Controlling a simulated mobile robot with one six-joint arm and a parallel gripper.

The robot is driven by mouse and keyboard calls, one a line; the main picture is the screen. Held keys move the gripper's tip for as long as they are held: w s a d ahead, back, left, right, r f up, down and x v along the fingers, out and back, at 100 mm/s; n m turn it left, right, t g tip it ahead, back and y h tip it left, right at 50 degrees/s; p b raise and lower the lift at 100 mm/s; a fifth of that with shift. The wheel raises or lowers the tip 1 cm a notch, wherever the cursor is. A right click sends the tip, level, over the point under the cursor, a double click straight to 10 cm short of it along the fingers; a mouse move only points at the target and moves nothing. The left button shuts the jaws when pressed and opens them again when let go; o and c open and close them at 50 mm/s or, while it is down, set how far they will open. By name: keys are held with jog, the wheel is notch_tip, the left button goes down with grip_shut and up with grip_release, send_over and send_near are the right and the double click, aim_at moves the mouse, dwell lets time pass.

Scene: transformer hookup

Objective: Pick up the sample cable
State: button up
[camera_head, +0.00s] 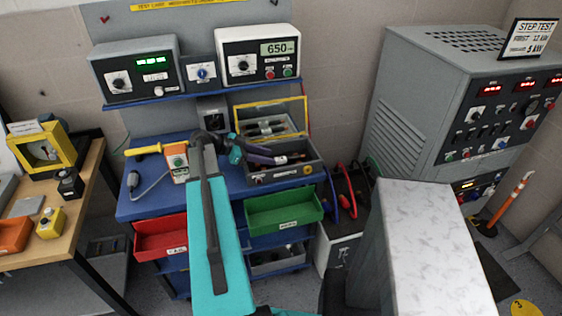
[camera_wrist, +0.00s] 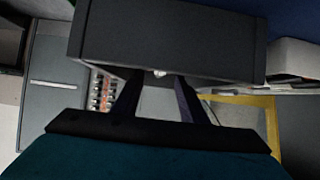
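My gripper (camera_head: 272,158) reaches to the right over an open grey test box (camera_head: 290,174) on the blue bench. In the wrist view, its two dark fingers (camera_wrist: 160,82) stand apart, with a visible gap between them. A small bright piece (camera_wrist: 160,73) shows near the fingertips, against a dark box wall (camera_wrist: 170,40); I cannot tell what it is. In the head view, a small pale and copper-coloured piece (camera_head: 282,160) shows at the fingertips. It may be an end of the sample cable, but I cannot tell. No cable is clearly seen in the gripper.
The box's yellow-framed lid (camera_head: 270,104) stands raised behind. Two meters, one dark (camera_head: 137,70) and one white (camera_head: 258,53), sit on the shelf above. Red (camera_head: 160,236) and green (camera_head: 284,211) bins are below. Red and blue leads (camera_head: 347,196) hang at the right, beside a large grey cabinet (camera_head: 420,105).

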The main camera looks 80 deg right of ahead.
aim_at(279, 159)
jog(key=shift+s, duration=0.1)
jog(key=shift+p+x, duration=0.8)
jog(key=shift+p, duration=0.05)
jog(key=shift+p+x, duration=0.75)
jog(key=shift+x, duration=1)
grip_shut()
